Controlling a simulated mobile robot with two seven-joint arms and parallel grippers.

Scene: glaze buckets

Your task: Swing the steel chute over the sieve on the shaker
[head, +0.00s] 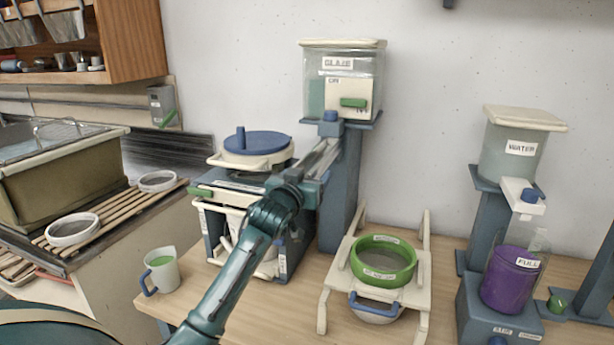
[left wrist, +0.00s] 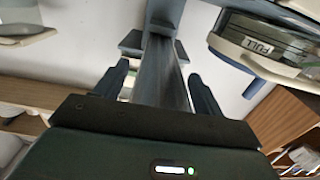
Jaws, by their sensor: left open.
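The steel chute (head: 322,157) slopes down from below the glaze tank (head: 343,90), toward the blue-lidded unit at left. In the left wrist view the chute (left wrist: 165,75) runs between my left fingers. My left gripper (head: 310,177), also in the left wrist view (left wrist: 158,80), is open with a finger on either side of the chute; contact cannot be told. The green-rimmed sieve (head: 383,238) sits in a cream frame (head: 421,285) right of the tank's post, with no chute above it. My right gripper is not in view.
The blue-lidded unit (head: 257,145) stands left of the post. A mug (head: 161,271) is at the table's left front. The water tank (head: 512,150) and a purple container (head: 511,279) stand at right. The tank's post (head: 340,190) rises behind the chute.

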